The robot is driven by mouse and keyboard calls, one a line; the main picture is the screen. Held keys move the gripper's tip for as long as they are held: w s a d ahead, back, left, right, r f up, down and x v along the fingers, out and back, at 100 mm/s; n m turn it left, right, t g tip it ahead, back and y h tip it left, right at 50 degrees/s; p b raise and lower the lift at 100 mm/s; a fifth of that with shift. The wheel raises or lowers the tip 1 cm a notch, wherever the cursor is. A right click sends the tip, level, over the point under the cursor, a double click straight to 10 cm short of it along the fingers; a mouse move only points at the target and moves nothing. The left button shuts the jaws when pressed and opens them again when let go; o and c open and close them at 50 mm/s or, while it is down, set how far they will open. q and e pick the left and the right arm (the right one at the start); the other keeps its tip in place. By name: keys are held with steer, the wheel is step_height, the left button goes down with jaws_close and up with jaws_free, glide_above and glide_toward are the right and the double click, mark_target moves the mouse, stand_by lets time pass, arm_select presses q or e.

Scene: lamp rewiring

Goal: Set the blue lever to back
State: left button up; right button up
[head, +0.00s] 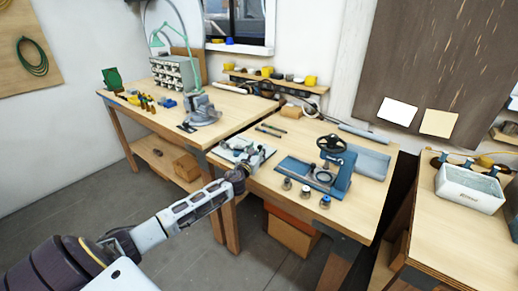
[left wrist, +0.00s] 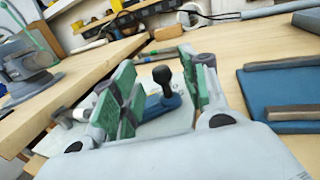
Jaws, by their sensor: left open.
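The blue lever (left wrist: 163,104) stands on a pale plate (left wrist: 147,130) at the table's near left corner. It is a blue bar with a black knob on top, and the knob shows between my finger pads in the left wrist view. The plate also shows in the head view (head: 231,154), where my gripper partly hides the lever. My left gripper (left wrist: 160,75) is open, its green-padded fingers on either side of the lever. I cannot tell whether a pad touches it. The gripper also shows in the head view (head: 248,162). My right gripper is not in view.
A blue press with a black handwheel (head: 331,144) stands to the right on the same table. Small round pots (head: 305,192) stand near the front edge. A grey vise (head: 202,109) is on the left bench. Two dark rods (head: 268,131) lie behind the plate.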

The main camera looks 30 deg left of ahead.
arm_select(q)
steer(key=shift+x, duration=0.95)
steer(key=shift+w, duration=0.15)
steer(key=c, duration=0.9)
jaws_close()
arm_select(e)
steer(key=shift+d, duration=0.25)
